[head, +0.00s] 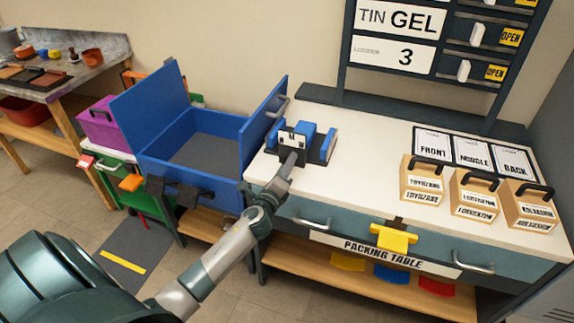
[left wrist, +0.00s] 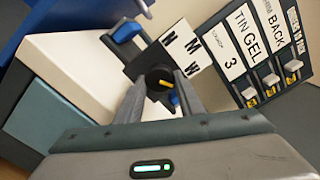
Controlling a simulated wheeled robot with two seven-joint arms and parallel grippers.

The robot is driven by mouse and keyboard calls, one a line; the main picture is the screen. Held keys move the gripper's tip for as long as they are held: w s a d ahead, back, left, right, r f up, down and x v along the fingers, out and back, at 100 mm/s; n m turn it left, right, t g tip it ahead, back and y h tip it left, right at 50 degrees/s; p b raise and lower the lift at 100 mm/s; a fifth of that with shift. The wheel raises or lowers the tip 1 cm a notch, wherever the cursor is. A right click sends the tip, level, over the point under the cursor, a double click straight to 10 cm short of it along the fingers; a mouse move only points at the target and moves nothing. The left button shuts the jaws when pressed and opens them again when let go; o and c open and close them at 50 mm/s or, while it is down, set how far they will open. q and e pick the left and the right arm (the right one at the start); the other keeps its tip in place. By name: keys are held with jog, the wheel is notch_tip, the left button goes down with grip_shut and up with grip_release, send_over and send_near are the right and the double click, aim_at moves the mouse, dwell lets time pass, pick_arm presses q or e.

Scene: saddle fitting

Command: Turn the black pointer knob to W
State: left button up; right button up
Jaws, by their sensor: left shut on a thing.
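In the head view the left gripper (head: 290,160) reaches the front of the dark and blue fixture (head: 318,152) on the white packing table (head: 365,165). The knob is hidden there by the gripper. I cannot tell which letter the pointer faces. My right gripper is not in view.
Three labelled wooden boxes (head: 473,194) stand on the table's right, in front of the FRONT, MIDDLE and BACK cards (head: 472,152). An open blue bin (head: 190,160) stands left of the table. A sign rack (head: 395,52) rises behind. The table's middle is clear.

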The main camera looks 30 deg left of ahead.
pick_arm(q)
jog(key=o, duration=1)
jog(key=shift+o, duration=0.2)
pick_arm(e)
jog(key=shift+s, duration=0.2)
pick_arm(q)
jog(key=shift+s+f, duration=0.1)
jog(key=shift+s, duration=0.15)
jog(key=shift+s+d, duration=0.25)
jog(key=shift+s, duration=0.4)
jog(key=b+v, duration=0.2)
jog(key=v, duration=1.3)
jog(key=shift+s+b, duration=0.3)
jog(key=shift+b, duration=0.05)
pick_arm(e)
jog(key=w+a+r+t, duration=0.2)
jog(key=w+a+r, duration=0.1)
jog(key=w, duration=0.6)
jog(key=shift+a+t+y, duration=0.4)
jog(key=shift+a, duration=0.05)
pick_arm(q)
jog(key=shift+d, duration=0.15)
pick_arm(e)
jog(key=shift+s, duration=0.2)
